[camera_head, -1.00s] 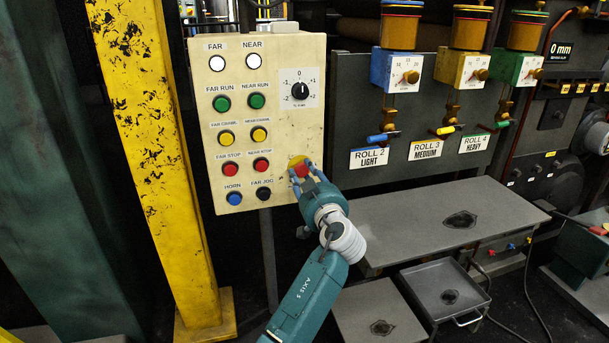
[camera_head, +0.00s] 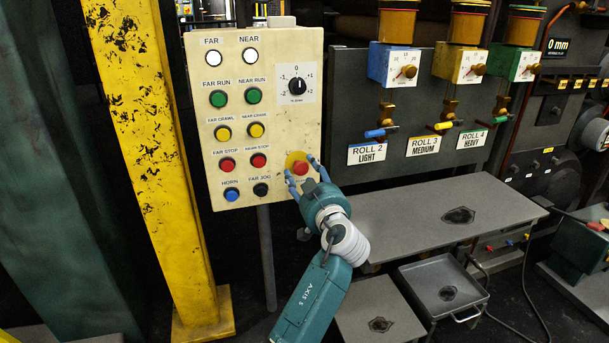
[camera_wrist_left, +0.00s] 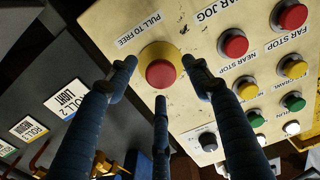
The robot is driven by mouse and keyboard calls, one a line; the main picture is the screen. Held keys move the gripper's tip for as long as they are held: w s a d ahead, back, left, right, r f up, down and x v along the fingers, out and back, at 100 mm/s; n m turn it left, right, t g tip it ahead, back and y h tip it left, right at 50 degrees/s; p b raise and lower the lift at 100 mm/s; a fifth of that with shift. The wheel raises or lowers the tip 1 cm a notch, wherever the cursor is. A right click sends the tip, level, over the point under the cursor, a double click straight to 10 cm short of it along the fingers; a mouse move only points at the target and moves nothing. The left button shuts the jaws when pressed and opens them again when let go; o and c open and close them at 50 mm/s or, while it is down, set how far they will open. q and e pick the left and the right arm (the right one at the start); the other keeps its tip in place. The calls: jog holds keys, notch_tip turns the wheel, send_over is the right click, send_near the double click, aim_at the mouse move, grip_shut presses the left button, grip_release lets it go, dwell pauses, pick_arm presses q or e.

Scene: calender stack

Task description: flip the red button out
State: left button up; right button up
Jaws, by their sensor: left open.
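The red button (camera_head: 300,168) is a mushroom head on a yellow round base at the lower right of the cream control panel (camera_head: 270,112). In the left wrist view the red button (camera_wrist_left: 160,73) shows face-on, with a "PULL TO FREE" label beside it. My left gripper (camera_head: 300,178) is open in front of the button. In the left wrist view its blue fingers (camera_wrist_left: 155,75) spread around the button, with gaps between them and the red head. I cannot tell whether any finger touches the yellow base. My right gripper is in neither view.
Smaller red stop buttons (camera_head: 259,160), other coloured buttons and a black dial (camera_head: 297,86) share the panel. A yellow post (camera_head: 150,130) stands left of it. A grey bench (camera_head: 440,215) lies to the right, below the roll valves.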

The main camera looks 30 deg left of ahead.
pick_arm(q)
jog(key=v, duration=0.7)
jog(key=shift+s+d, duration=0.2)
jog(key=shift+s, duration=0.05)
